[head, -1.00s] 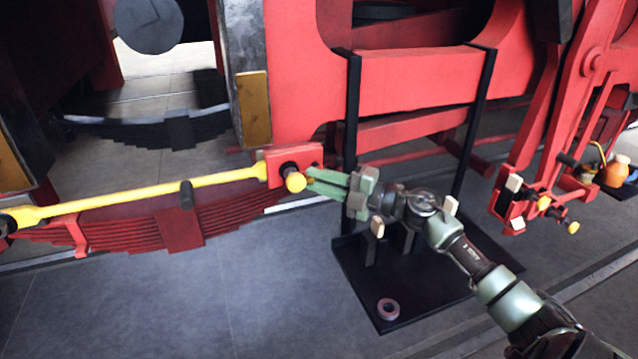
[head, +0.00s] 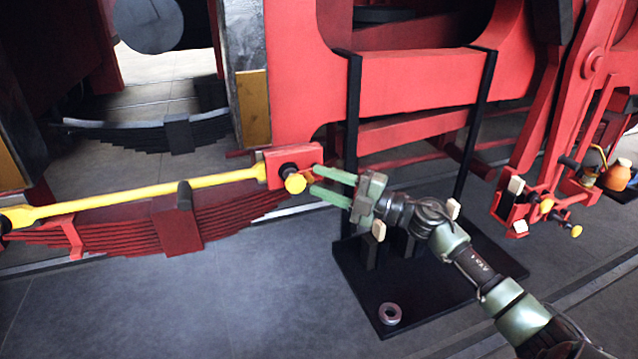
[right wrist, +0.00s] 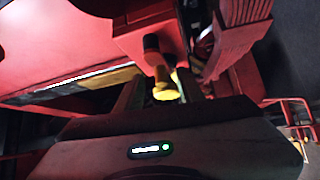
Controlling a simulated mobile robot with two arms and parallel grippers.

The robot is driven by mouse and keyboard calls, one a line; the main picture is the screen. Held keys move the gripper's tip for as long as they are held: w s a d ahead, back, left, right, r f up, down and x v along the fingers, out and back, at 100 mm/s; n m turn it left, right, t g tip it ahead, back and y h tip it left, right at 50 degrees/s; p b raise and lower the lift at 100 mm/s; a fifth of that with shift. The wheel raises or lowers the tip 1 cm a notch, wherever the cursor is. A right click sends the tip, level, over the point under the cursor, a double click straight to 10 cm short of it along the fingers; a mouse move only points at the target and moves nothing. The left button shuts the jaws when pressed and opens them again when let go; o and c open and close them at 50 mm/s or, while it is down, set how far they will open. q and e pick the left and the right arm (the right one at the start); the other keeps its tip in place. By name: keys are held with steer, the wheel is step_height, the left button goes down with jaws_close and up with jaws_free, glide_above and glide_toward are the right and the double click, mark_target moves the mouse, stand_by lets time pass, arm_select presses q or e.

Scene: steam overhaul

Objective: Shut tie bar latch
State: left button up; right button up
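The yellow tie bar (head: 130,195) runs from the left edge to a red bracket (head: 283,163). At the bracket a black pin with a yellow knob (head: 296,183) sticks out, and a small orange-red piece beside it may be the latch. My right gripper (head: 315,180) is open, its two green fingers spread just right of the knob, with nothing seen between them. In the right wrist view the yellow knob (right wrist: 166,88) and black pin (right wrist: 152,46) show ahead, between the dark fingers. I cannot tell whether the latch is fully shut. My left gripper is not in view.
A black stand (head: 353,130) with a base plate (head: 440,290) is behind and below my right arm; a metal ring (head: 390,314) lies on the plate. A dark red leaf spring (head: 175,220) is below the bar. The floor (head: 150,300) at front left is clear.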

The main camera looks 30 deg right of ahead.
steer(key=b+v, duration=0.2)
steer(key=v, duration=0.4)
steer(key=shift+s, duration=0.2)
steer(key=shift+f, duration=0.15)
